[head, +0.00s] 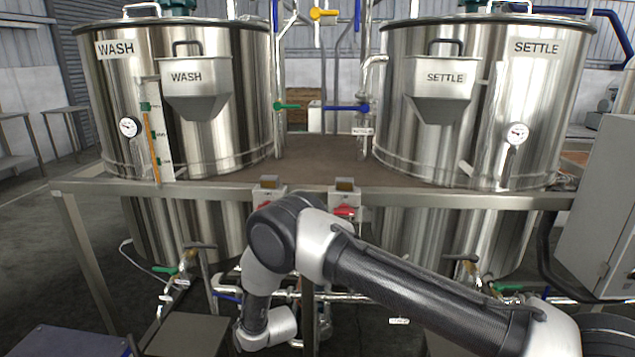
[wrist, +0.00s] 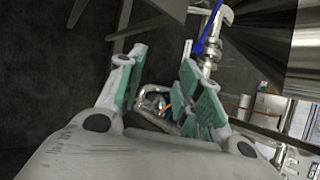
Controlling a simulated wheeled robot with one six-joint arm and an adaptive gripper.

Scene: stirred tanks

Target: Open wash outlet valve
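The steel WASH tank (head: 225,115) stands at the left in the head view, passing down through a raised platform. Below it are a green lever handle (head: 164,269) on the left and a blue handle (head: 228,296) on the low piping. No label shows which is the wash outlet valve. In the wrist view, a blue lever (wrist: 208,32) on a silver fitting lies beyond the right finger. My gripper (wrist: 155,85) is open, its green-padded fingers apart, with nothing held between them. Metal pipe pieces show behind the gap. In the head view, the gripper's fingers are not visible.
The SETTLE tank (head: 475,115) stands at the right, with a green handle (head: 507,287) below. Platform legs and low pipes (head: 345,298) crowd the area around my arm. A grey cabinet (head: 600,215) is at far right.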

